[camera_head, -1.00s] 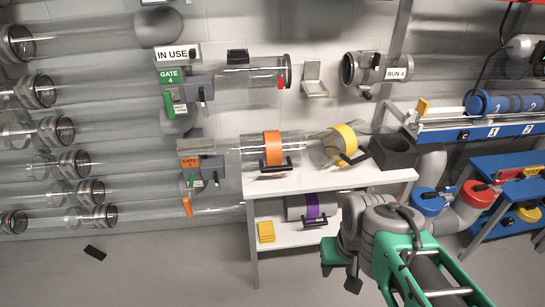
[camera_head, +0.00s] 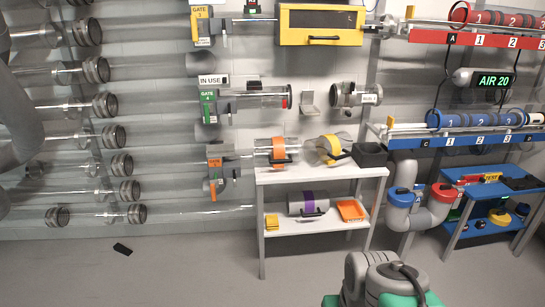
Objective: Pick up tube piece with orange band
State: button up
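The tube piece with the orange band (camera_head: 279,149) lies on the left part of the white shelf unit's top. It is a clear tube with a wide orange ring and a black handle at its front. A clear piece with a yellow band (camera_head: 331,147) lies tilted just to its right. My green and grey arm shows at the bottom of the picture, well in front of the shelf and apart from the tube. My gripper's fingers are not clearly visible, being cut off by the lower edge.
The white shelf unit (camera_head: 322,172) also bears a dark grey block (camera_head: 369,154). Its lower shelf holds a purple-banded tube (camera_head: 309,204), an orange tray (camera_head: 351,210) and yellow blocks (camera_head: 271,222). A blue bench (camera_head: 495,187) stands right.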

aim_at(277, 151)
jog(key=u, duration=0.65)
jog(key=i, duration=0.65)
jog(key=u, duration=0.7)
jog(key=i, duration=0.95)
jog(key=z, duration=0.35)
